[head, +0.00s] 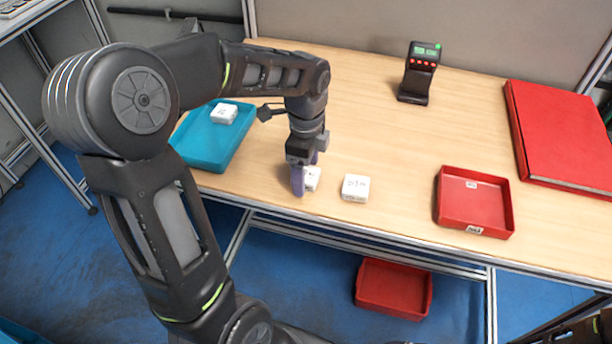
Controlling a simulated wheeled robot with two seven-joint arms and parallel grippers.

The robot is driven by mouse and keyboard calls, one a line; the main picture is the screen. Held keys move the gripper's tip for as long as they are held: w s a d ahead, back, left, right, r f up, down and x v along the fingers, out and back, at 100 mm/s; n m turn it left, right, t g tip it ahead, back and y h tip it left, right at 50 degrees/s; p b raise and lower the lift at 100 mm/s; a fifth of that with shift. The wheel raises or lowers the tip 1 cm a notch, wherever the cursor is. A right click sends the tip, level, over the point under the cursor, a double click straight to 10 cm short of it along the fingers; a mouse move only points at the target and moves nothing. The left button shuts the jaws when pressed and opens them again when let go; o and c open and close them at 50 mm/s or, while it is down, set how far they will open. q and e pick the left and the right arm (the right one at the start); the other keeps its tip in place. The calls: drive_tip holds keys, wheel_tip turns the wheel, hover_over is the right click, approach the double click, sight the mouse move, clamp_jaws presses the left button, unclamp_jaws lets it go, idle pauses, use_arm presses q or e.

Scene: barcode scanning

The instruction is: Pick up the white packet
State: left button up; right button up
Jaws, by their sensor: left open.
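Three white packets show in the head view. One packet (313,177) lies on the table at my left gripper (306,178), partly hidden behind its purple fingers. The gripper points down and is open, with its fingers at this packet. I cannot tell whether they touch it. A second white packet (355,188) with dark print on top lies just to the right, apart from the gripper. A third white packet (224,113) lies in the blue tray (207,151) at the left. My right gripper is not in view.
A black scanner (418,74) with a green display stands at the back. A red tray (472,202) sits at the right front edge, and a large red box (560,135) lies at far right. Another red bin (394,288) is below the table. The table's middle is clear.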

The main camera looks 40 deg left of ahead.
sight(306, 173)
use_arm(q)
drive_tip(key=shift+c, duration=0.2)
drive_tip(key=c, duration=1.6)
wheel_tip(306, 173, up, 10)
drive_tip(key=shift+r+b, duration=0.1)
drive_tip(key=shift+b, duration=0.3)
